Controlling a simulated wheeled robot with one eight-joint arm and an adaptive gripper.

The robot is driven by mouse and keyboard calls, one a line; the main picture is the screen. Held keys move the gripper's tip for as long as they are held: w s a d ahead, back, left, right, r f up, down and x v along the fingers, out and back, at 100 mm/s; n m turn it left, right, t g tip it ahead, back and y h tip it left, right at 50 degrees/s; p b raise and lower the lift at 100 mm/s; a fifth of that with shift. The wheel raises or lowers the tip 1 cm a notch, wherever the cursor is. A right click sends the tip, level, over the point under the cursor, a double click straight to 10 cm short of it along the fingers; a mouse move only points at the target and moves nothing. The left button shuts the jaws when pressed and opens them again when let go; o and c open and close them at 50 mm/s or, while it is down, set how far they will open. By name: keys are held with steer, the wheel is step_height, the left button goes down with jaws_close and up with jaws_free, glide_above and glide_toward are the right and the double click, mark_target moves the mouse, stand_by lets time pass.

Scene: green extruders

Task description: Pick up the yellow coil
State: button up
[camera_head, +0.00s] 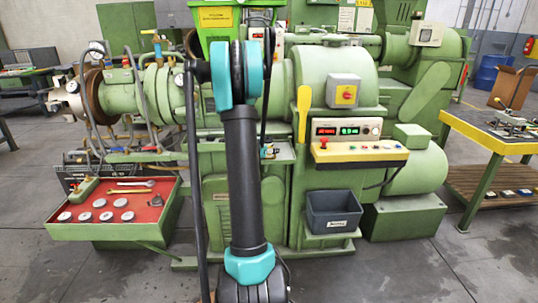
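I cannot make out a yellow coil in this view. A yellow upright paddle-shaped part (304,105) stands on the green extruder, left of its control panel, but it does not look like a coil. My black and teal arm rises through the middle of the picture and hides part of the machine behind it. My gripper cannot be made out.
The green extruder (325,72) fills the middle. A red-topped tray (148,206) with several round discs and wrenches is at left. A grey bin (333,212) sits low in front. A yellow-edged workbench (480,136) stands at right. Grey floor is clear at front right.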

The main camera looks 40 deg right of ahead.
steer(key=shift+c, duration=0.9)
steer(key=shift+r, duration=0.1)
